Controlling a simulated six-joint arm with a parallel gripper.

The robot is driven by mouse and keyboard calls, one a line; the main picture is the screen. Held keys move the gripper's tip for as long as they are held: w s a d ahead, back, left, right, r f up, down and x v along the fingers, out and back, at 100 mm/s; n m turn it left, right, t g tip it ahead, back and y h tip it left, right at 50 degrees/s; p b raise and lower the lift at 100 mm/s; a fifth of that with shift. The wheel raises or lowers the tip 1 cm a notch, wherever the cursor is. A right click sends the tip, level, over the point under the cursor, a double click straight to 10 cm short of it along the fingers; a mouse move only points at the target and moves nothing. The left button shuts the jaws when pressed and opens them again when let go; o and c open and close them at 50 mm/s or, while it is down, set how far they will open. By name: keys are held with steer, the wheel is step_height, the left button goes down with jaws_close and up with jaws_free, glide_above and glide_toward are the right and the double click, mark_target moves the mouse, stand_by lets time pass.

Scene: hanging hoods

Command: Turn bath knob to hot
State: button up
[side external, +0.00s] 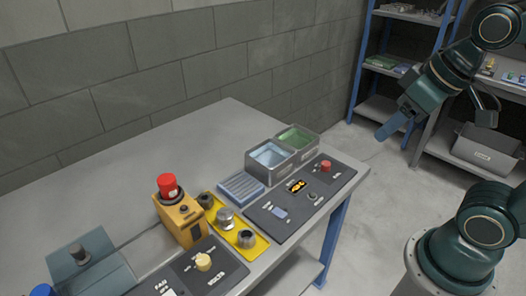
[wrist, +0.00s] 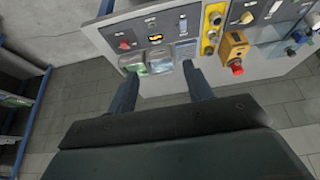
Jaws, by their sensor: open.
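A dark control panel (side external: 268,222) lies at the right end of the bench, in front of two open baths. It carries a red knob (side external: 325,166), a small dark knob (side external: 312,196), a lit amber display and a pale blue switch. Labels are too small to read, so I cannot tell which is the bath knob. The red knob also shows in the wrist view (wrist: 123,45), as does the small knob (wrist: 151,21). My gripper (side external: 387,131) is open and empty, in the air right of the bench, apart from the panel. Its two fingers show in the wrist view (wrist: 160,70).
The blue bath (side external: 270,155) and green bath (side external: 296,138) stand behind the panel. A yellow box with a red button (side external: 168,185) and a yellow plate with several metal knobs (side external: 247,239) are left. A blue-framed shelf (side external: 360,75) stands behind my arm.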

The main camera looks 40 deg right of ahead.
steer(key=w+d+g, duration=0.2)
steer(key=w+d, duration=0.1)
steer(key=w, duration=0.4)
steer(key=g, duration=0.3)
glide_above(326, 163)
step_height(326, 163, down, 16)
steer(key=shift+d+n+y, duration=0.3)
steer(key=shift+d+n, duration=0.1)
steer(key=f, duration=1.3)
steer(key=shift+s+a+f, duration=0.1)
steer(key=shift+a+f, duration=0.2)
steer(key=shift+a, duration=0.1)
steer(key=c, duration=1)
